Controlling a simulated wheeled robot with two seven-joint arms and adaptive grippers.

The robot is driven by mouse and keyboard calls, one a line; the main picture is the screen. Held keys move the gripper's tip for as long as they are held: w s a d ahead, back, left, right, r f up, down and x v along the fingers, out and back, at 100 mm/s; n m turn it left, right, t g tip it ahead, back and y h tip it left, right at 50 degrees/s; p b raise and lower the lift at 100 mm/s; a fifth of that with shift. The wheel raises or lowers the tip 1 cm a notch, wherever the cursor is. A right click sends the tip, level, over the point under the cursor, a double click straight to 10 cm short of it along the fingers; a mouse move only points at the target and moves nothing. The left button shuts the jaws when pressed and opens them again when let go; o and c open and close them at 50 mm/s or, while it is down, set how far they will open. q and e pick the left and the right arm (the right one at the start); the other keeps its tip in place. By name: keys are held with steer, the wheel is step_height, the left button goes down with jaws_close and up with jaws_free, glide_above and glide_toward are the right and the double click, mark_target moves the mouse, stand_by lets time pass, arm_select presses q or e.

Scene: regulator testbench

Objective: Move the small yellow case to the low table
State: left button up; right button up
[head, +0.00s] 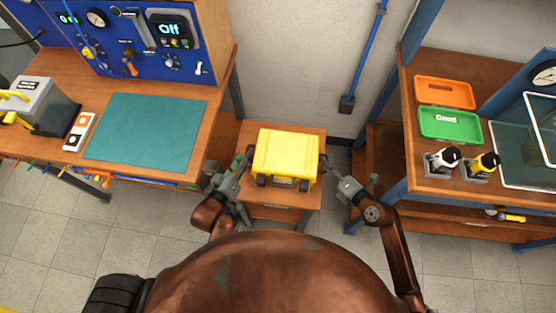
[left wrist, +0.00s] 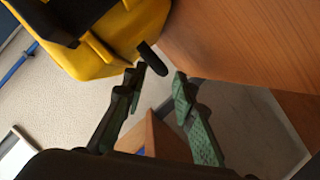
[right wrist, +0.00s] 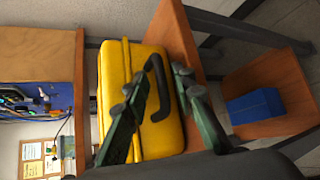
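The small yellow case (head: 286,158) is on or just above the low table (head: 284,214), near its middle; I cannot tell whether its base touches the top. It looks level and has dark handles on its sides. My left gripper (head: 243,178) is at its left side. In the left wrist view the fingers (left wrist: 158,78) are open, with a dark handle (left wrist: 152,58) at the fingertips. My right gripper (head: 332,172) is at its right side. In the right wrist view its fingers (right wrist: 160,80) stand apart, with the dark handle (right wrist: 159,105) between them.
A workbench with a green mat (head: 146,132) stands left of the low table. A shelf bench with an orange tray (head: 445,92) and a green tray (head: 450,125) stands right. The wall is close behind. A blue box (right wrist: 255,106) sits on a lower shelf.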

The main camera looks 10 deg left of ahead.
arm_select(q)
steer(key=v, duration=0.5)
steer(key=shift+s+r, duration=0.1)
steer(key=shift+s, duration=0.25)
arm_select(e)
steer(key=shift+s, duration=0.1)
arm_select(q)
steer(key=shift+r, duration=0.1)
arm_select(e)
steer(key=v, duration=1.2)
